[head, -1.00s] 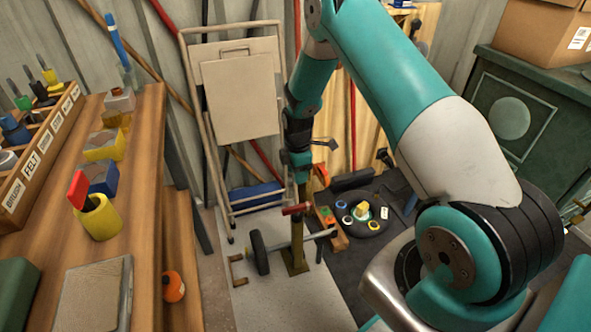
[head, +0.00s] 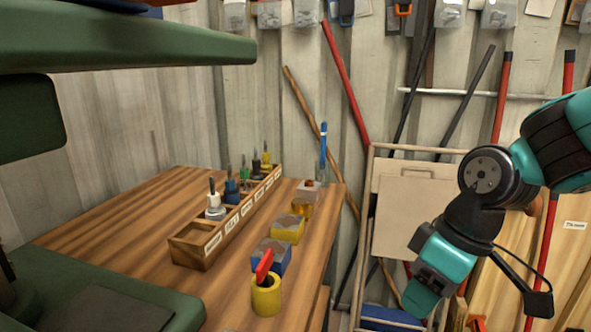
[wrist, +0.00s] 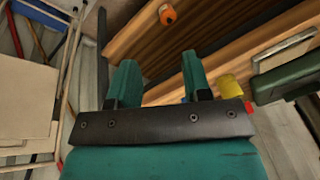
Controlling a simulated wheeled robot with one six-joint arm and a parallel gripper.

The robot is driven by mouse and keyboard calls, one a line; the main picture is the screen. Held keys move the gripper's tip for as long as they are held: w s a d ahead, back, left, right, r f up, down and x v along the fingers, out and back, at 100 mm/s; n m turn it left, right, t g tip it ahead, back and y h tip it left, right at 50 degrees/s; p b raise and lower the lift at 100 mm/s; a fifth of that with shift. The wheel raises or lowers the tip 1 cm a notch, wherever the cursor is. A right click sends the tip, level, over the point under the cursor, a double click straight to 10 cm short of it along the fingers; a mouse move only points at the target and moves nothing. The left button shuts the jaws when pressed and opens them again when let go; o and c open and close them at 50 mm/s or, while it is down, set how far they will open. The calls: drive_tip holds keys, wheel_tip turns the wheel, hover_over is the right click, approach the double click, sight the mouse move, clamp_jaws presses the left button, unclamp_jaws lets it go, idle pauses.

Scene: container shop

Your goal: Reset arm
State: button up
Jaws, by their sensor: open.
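My gripper (wrist: 160,78) shows in the wrist view with its two teal fingers apart and nothing between them. In the head view my gripper (head: 420,298) hangs at the lower right, pointing down, in front of the leaning board (head: 405,215) and to the right of the wooden bench (head: 120,225). Its fingertips are too indistinct there to separate. The upper arm is mostly out of the picture to the right.
On the bench stand a labelled wooden rack (head: 205,248), a yellow cup (head: 266,297) with a red piece, a blue block (head: 272,252) and a yellow block (head: 288,228). A green shelf (head: 150,50) juts in at upper left. An orange ball (wrist: 167,14) shows in the wrist view.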

drive_tip(key=s+a+r+m, duration=0.1)
drive_tip(key=s+r, duration=0.1)
drive_tip(key=s, duration=0.4)
drive_tip(key=s+a+r+m, duration=0.1)
drive_tip(key=s+a+r, duration=0.1)
drive_tip(key=s, duration=0.4)
wheel_tip(320, 180, up, 22)
drive_tip(key=p, duration=2.3)
drive_tip(key=shift+w+d+r+y, duration=0.15)
drive_tip(key=shift+w+r+y, duration=0.1)
drive_tip(key=shift+y, duration=0.15)
